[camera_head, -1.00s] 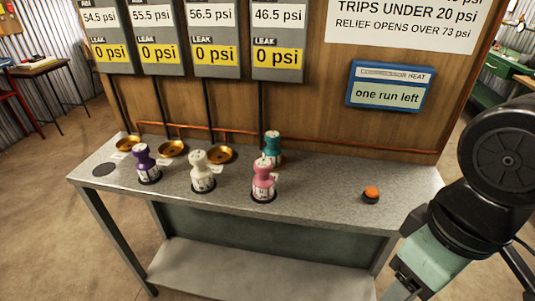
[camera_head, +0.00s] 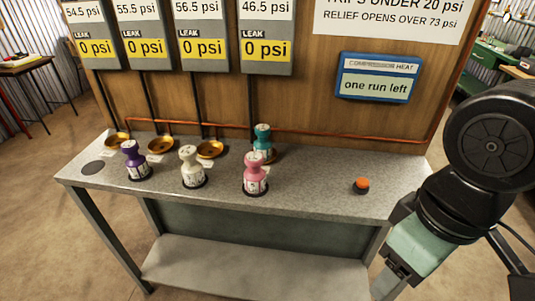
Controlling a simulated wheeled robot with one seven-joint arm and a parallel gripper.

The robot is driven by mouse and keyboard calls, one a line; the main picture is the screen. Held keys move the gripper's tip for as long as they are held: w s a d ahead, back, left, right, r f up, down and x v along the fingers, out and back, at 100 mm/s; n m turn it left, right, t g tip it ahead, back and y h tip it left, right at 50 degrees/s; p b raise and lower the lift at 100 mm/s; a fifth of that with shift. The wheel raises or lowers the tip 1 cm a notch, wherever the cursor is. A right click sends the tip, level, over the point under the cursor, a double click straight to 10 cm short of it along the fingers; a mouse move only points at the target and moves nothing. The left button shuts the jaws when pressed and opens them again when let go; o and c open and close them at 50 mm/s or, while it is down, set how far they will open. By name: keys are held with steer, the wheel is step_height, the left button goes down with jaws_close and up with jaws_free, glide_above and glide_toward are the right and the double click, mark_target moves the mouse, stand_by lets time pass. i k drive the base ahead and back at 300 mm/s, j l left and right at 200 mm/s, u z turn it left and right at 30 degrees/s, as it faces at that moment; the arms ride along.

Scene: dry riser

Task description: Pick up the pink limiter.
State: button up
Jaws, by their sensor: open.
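My arm shows at the right edge, apart from the limiters.
The bench (camera_head: 310,187) has an orange button (camera_head: 361,185) at right, with clear top between it and the pink limiter. Brass cups (camera_head: 210,149) stand behind. A wooden panel with gauges (camera_head: 267,40) and a blue display (camera_head: 376,78) rises at the back. A lower shelf (camera_head: 250,268) lies beneath.

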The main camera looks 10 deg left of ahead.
mark_target(255, 176)
steer(key=j, duration=1.6)
